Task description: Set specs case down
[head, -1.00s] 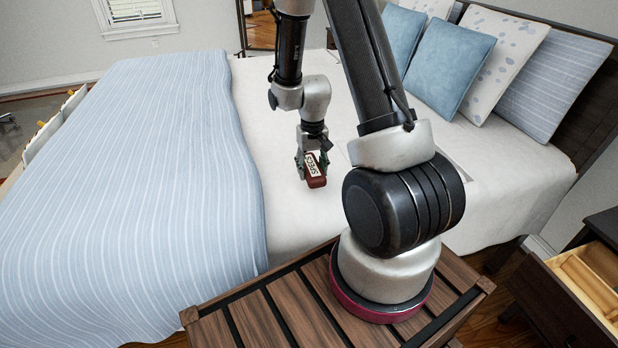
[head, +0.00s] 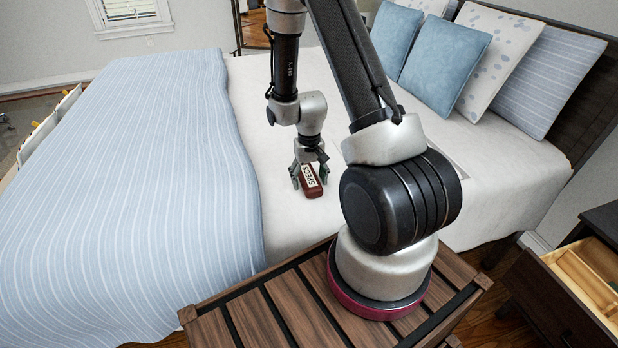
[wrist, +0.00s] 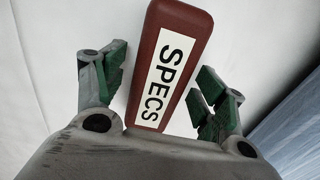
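The specs case (head: 312,185) is a small dark red box with a white label reading SPECS. It lies on the white bed sheet (head: 275,215), close to the edge of the blue striped blanket. My gripper (head: 309,178) is over the case, pointing down, with one finger on each side of it. In the wrist view the case (wrist: 150,110) lies between the green-padded fingers (wrist: 160,88), and gaps show between the pads and its sides. The gripper is open. The underside of the case is hidden.
The blue striped blanket (head: 140,180) covers the bed's left side. Several pillows (head: 445,65) stand at the headboard. A slatted wooden bench (head: 265,312) is in front of the bed. An open drawer (head: 585,285) is at the lower right. Bare sheet surrounds the case.

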